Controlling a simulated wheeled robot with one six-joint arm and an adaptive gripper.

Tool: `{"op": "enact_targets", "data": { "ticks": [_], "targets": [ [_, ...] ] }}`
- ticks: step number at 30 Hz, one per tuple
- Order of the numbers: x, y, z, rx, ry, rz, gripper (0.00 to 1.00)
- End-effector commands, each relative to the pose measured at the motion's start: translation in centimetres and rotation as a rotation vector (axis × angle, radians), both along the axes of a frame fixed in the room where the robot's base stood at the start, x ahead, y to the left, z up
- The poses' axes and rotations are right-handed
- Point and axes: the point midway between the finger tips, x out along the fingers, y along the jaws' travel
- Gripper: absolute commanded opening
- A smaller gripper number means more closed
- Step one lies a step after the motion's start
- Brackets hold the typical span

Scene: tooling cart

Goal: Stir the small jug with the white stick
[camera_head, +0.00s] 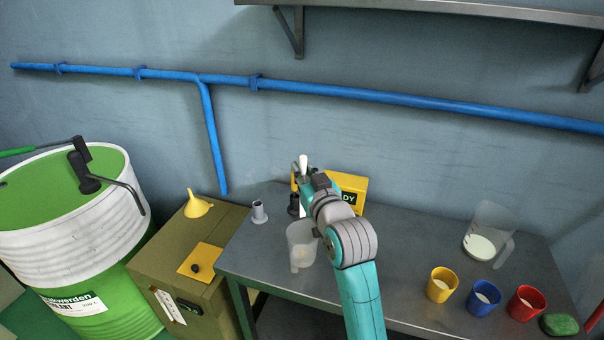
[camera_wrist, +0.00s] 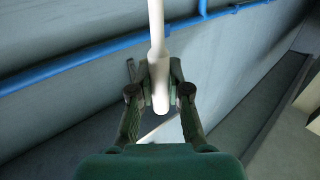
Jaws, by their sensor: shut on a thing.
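My gripper (camera_head: 304,179) is shut on the white stick (camera_head: 303,161) above the back of the bench. The wrist view shows the stick (camera_wrist: 157,30) between the fingertips of my gripper (camera_wrist: 160,84). A clear jug (camera_head: 301,249) stands upright at the left of the bench, just left of my arm and partly hidden by it. Another clear jug (camera_head: 492,221) with white contents stands at the back right. I cannot tell for sure which is the small jug. The stick is apart from the right jug; its lower end is not clearly seen in the head view.
A grey holder (camera_head: 259,212) and a dark one (camera_head: 293,205) stand near the back left. A yellow box (camera_head: 349,190) is behind my arm. Yellow (camera_head: 441,286), blue (camera_head: 482,299) and red (camera_head: 525,303) cups and a green sponge (camera_head: 559,324) line the right front. The middle back is clear.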

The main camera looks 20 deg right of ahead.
Motion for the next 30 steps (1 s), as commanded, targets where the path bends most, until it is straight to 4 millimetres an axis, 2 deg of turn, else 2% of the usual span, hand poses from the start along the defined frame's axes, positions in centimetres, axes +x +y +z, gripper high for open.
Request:
{"op": "enact_targets", "data": {
  "ticks": [30],
  "targets": [
    [0.0,0.0,-6.6,0.0,0.002,0.0,0.0]
  ]
}}
